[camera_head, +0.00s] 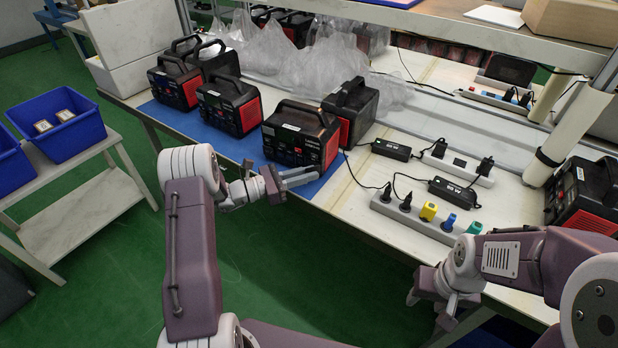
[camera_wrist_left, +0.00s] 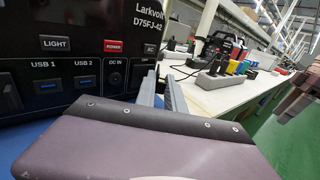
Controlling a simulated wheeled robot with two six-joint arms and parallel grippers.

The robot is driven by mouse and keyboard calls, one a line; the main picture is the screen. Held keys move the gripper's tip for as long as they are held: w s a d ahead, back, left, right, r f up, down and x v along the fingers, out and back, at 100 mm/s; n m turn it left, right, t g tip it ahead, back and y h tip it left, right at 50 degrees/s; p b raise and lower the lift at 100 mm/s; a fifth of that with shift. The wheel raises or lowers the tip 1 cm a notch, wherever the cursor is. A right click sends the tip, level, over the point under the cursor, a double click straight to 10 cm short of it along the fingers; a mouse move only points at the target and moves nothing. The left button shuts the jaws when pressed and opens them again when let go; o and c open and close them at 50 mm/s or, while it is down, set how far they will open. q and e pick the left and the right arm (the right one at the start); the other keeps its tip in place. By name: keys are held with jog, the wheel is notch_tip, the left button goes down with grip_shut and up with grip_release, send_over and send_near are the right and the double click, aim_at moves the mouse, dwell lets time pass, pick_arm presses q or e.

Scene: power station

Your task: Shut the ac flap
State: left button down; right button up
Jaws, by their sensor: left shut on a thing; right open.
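The black and red power station (camera_head: 300,138) stands at the front edge of the table. In the left wrist view its front panel (camera_wrist_left: 70,50) shows the LIGHT, POWER, USB, DC IN and AC labels. My left gripper (camera_head: 302,178) is at the lower front of this power station, its fingers (camera_wrist_left: 162,88) just below the AC label. It is shut on the ac flap, which the fingers mostly hide; I cannot tell its exact angle. My right gripper (camera_head: 428,305) is open and empty, low in front of the table's edge.
More power stations (camera_head: 228,103) stand to the left on the blue mat (camera_head: 185,118). A power strip (camera_head: 415,215) with coloured plugs and black adapters (camera_head: 391,149) lie to the right. Clear plastic bags (camera_head: 315,62) lie behind. A blue bin (camera_head: 58,120) is at far left.

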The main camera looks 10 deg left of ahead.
pick_arm(q)
jog(key=shift+m+g+h, duration=0.3)
jog(key=shift+m+g, duration=0.1)
jog(key=shift+g, duration=0.2)
jog(key=c, duration=1.6)
grip_release()
jog(key=shift+o, duration=0.6)
jog(key=shift+r, duration=0.1)
jog(key=shift+a, duration=0.1)
jog(key=shift+t, duration=0.3)
